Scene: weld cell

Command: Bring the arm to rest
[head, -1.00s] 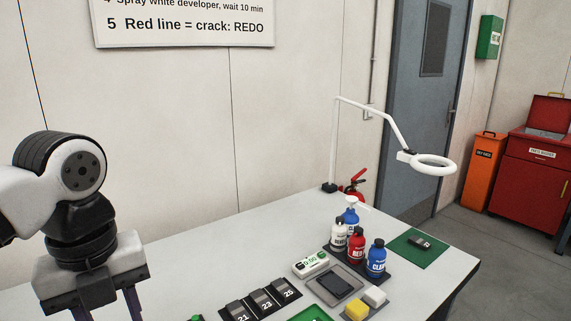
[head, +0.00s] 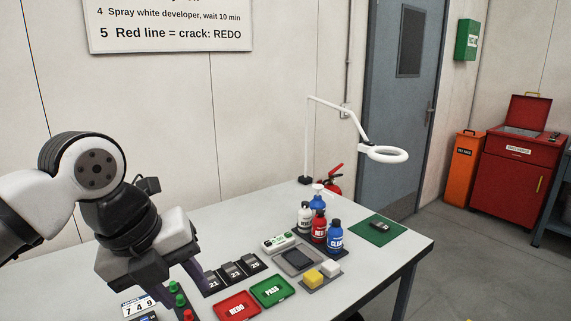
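My arm reaches in from the left edge of the head view, and my gripper (head: 182,277) hangs pointing down over the left part of the grey table (head: 215,212). Its fingers look spread apart, and I see nothing held between them. The fingertips are partly hidden and overlap the things behind them. Number tags 21, 23 and 25 (head: 234,272) lie just right of the gripper. A dark strip with green and red buttons (head: 178,301) and a card reading 749 (head: 138,305) are close below it.
A red REDO tray (head: 237,306) and a green PASS tray (head: 273,291) lie at the front. Bottles (head: 319,228), sponges (head: 315,276) and a green mat (head: 376,233) are farther right.

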